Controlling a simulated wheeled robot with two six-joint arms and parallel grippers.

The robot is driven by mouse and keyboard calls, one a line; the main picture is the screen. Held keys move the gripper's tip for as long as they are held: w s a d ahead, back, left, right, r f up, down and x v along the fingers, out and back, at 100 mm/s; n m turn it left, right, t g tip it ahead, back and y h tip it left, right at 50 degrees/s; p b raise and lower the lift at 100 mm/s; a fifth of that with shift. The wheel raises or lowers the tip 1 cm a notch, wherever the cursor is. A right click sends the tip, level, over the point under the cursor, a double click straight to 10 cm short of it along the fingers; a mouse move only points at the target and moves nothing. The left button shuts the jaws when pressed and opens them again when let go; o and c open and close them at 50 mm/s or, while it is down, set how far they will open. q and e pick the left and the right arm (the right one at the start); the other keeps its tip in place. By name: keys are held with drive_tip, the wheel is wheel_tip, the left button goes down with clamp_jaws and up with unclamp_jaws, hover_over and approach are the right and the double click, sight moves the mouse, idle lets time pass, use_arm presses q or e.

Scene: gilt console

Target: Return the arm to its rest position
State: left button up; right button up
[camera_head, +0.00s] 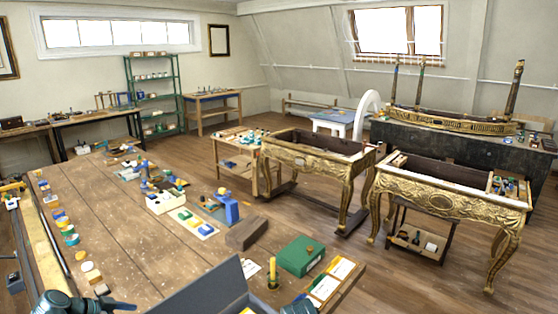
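A dark teal part of my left arm (75,302) comes in at the bottom left, over the near end of the long wooden workbench (130,215). The bottom edge of the picture cuts it off, so I cannot tell whether its gripper is open or shut. A small dark blue piece (298,306) shows at the bottom, right of centre. It may belong to my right arm, but too little shows to tell its gripper's state. I see nothing held by either arm.
On the bench are a grey open box (205,293), a candle holder (272,272), a green box (300,256), a brown block (246,233) and a blue tool (228,208). Gilt consoles (318,160) stand on the right, with open floor around them.

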use_arm(q)
drive_tip(key=b+x, duration=0.5)
drive_tip(key=x, duration=0.3)
drive_tip(key=shift+a+f, duration=0.15)
drive_tip(key=shift+f, duration=0.1)
wheel_tip(320, 180, up, 19)
drive_tip(key=p, duration=1.8)
drive_tip(key=shift+f, duration=0.2)
drive_tip(key=shift+s, duration=0.2)
